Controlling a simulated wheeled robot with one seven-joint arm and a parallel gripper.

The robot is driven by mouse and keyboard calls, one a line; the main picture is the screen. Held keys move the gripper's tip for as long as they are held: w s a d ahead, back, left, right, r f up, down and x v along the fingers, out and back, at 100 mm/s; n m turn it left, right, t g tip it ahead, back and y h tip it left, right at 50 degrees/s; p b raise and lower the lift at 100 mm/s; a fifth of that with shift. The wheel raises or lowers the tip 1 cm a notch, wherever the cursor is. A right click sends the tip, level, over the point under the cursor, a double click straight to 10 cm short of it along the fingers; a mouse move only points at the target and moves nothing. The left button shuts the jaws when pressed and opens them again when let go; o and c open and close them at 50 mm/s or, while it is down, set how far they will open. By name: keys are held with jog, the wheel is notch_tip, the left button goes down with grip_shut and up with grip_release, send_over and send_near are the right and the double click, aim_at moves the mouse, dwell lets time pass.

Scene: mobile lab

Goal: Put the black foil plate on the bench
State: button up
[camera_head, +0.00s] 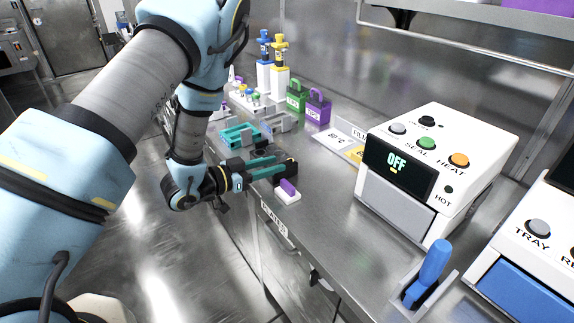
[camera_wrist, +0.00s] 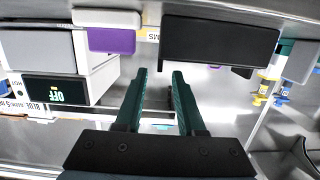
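The black foil plate (camera_wrist: 219,42) shows as a flat dark slab in the wrist view, above and right of my fingertips. In the head view a dark shape (camera_head: 262,156) beside my fingers looks like this plate, partly hidden by them. My gripper (camera_head: 279,167) has teal fingers and reaches over the front edge of the bench (camera_head: 325,205). In the wrist view my gripper (camera_wrist: 160,73) is open, with a narrow empty gap between its fingers. The plate is not between them. I cannot tell whether a finger touches it.
A white block with a purple part (camera_head: 288,190) stands close right of my gripper. Teal (camera_head: 238,136) and grey (camera_head: 276,123) holders stand behind it. A white sealer reading OFF (camera_head: 440,165) and a blue-handled tool (camera_head: 430,270) are to the right. Bare bench lies before the sealer.

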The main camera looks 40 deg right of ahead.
jog(key=shift+w+a+r+b, duration=0.1)
jog(key=shift+a+r+b, duration=0.1)
jog(key=shift+a, duration=0.95)
jog(key=shift+a+r+b, duration=0.15)
jog(key=shift+a+b, duration=0.05)
jog(key=shift+a, duration=0.95)
jog(key=w+a+r+n+t+y, duration=0.1)
jog(key=w+a+n+t+y, duration=0.4)
jog(key=w, duration=0.7)
jog(key=w+a+r+n+t+y, duration=0.1)
jog(key=w+a+n+t+y, duration=0.15)
jog(key=a, duration=0.45)
jog(key=w+a+r+n+t+y, duration=0.1)
jog(key=w+a+r+n+y, duration=0.2)
jog(key=a, duration=0.5)
jog(key=s+a+r+n+g+y, duration=0.1)
jog(key=s+a+n+y, duration=0.3)
jog(key=a, duration=0.8)
jog(key=shift+s+a+r+g+y, duration=0.2)
jog(key=shift+s+g+y, duration=0.15)
jog(key=shift+g, duration=0.3)
jog(key=shift+o, duration=0.5)
jog(key=s+a+r+n+g, duration=0.2)
jog(key=s+a+n+g, duration=0.1)
jog(key=s, duration=0.6)
jog(key=shift+a+r+g+y, duration=0.3)
jog(key=shift+a+r+y, duration=0.1)
jog(key=shift+a, duration=0.45)
jog(key=shift+s, duration=0.3)
